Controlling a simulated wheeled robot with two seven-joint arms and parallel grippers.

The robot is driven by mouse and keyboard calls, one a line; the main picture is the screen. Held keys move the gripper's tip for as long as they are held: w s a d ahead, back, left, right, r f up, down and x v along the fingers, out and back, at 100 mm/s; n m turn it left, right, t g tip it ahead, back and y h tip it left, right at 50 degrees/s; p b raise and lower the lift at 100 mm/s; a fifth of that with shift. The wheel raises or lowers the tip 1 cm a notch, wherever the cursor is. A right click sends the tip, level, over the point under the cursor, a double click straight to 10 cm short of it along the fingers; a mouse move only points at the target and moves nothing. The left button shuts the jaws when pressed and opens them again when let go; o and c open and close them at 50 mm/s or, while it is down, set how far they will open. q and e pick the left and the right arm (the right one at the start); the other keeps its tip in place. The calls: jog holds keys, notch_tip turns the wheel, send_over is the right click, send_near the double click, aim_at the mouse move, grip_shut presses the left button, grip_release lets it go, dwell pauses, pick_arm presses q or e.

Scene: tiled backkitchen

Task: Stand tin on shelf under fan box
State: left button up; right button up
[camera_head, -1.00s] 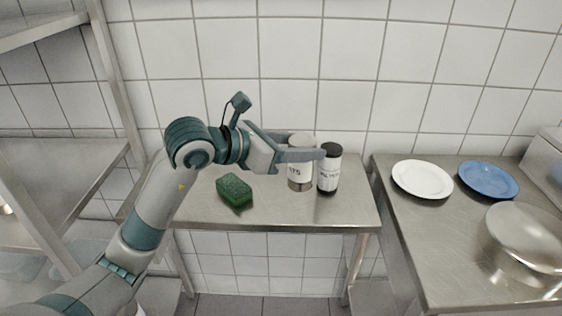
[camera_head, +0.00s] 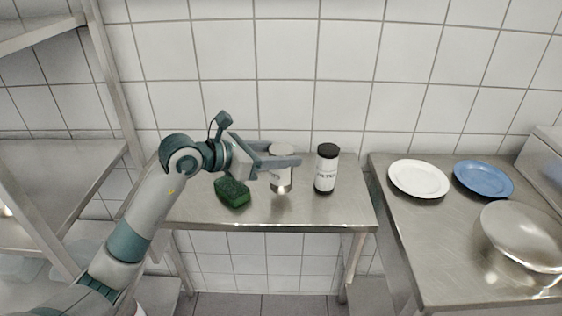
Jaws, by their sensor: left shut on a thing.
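A tin (camera_head: 281,181) with a pale label and a grey top is at the middle of the steel table. My left gripper (camera_head: 283,157) is shut on its upper part, the near finger crossing in front of it. The tin is upright; I cannot tell if its base touches the table. Steel shelves (camera_head: 70,160) stand at the left edge of the view. No fan box is in view. My right gripper is not in view.
A black-lidded white bottle (camera_head: 326,172) stands right of the tin. A green sponge (camera_head: 232,193) lies on the table (camera_head: 335,208) to the left, close to my arm. A right counter (camera_head: 425,235) holds a white plate (camera_head: 418,179), a blue plate (camera_head: 484,179) and a metal pot (camera_head: 525,235).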

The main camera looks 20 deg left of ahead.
pick_arm(q)
jog(key=shift+f, duration=1.2)
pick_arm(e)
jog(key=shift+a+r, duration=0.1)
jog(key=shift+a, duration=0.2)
pick_arm(q)
jog(key=shift+f, duration=0.1)
jog(key=o, duration=1.3)
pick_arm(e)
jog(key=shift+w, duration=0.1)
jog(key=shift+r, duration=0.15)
pick_arm(q)
jog(key=shift+s+a, duration=0.15)
jog(key=b+v, duration=0.2)
jog(key=v, duration=0.9)
jog(key=shift+s+a+r, duration=0.15)
jog(key=shift+s+r, duration=0.05)
jog(key=shift+r, duration=0.1)
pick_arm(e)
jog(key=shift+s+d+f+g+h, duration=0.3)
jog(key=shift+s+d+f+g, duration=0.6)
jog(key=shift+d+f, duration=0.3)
